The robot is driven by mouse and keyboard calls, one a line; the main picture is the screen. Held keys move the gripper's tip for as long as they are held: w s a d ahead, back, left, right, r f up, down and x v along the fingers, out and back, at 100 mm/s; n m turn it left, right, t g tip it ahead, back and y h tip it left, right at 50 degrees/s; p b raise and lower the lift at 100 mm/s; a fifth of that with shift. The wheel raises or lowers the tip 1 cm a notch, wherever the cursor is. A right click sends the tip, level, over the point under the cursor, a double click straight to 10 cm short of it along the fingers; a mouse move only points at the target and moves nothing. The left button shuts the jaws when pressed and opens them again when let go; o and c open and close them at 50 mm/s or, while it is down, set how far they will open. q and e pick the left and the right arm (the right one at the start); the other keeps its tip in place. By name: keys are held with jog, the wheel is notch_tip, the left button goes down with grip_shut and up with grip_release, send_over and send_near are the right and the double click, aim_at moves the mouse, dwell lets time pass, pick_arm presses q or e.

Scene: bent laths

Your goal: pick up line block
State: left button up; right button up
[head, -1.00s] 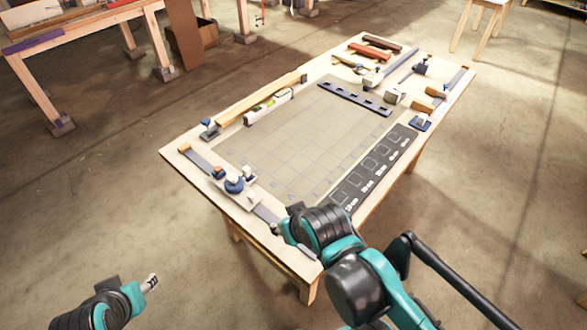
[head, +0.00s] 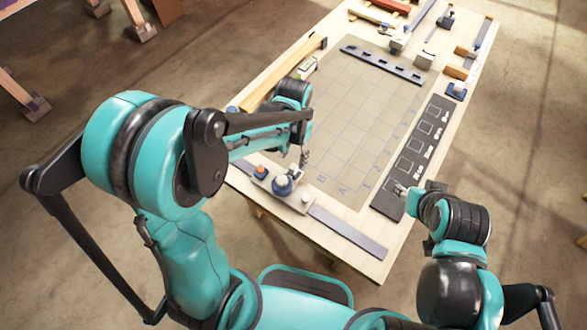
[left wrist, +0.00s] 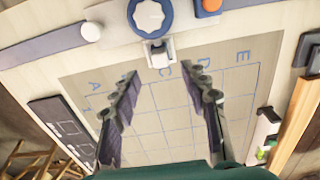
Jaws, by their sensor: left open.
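My left gripper (head: 304,160) is over the near left of the gridded board (head: 350,110), close to a pale fixture with a blue round knob (head: 282,186). In the left wrist view its fingers (left wrist: 160,70) are spread and empty. A small white block with a grey slotted front (left wrist: 158,53) sits beside the blue knob (left wrist: 150,15), just beyond and between the fingertips. I cannot tell for sure whether it is the line block. My right gripper (head: 400,190) is low near the end of the dark marked strip (head: 414,155); its jaws are too small to judge.
A grey lath (head: 347,231) lies along the near edge, right of the fixture. A wooden bar (head: 284,75) lies along the left side. A dark slotted rail (head: 382,65) crosses the far side of the board. More clamps and blocks crowd the far right. The grid's middle is clear.

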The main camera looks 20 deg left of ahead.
aim_at(293, 167)
pick_arm(q)
notch_tip(293, 167, down, 7)
jog(key=shift+s+b, duration=0.1)
jog(key=shift+b, duration=1.1)
grip_shut()
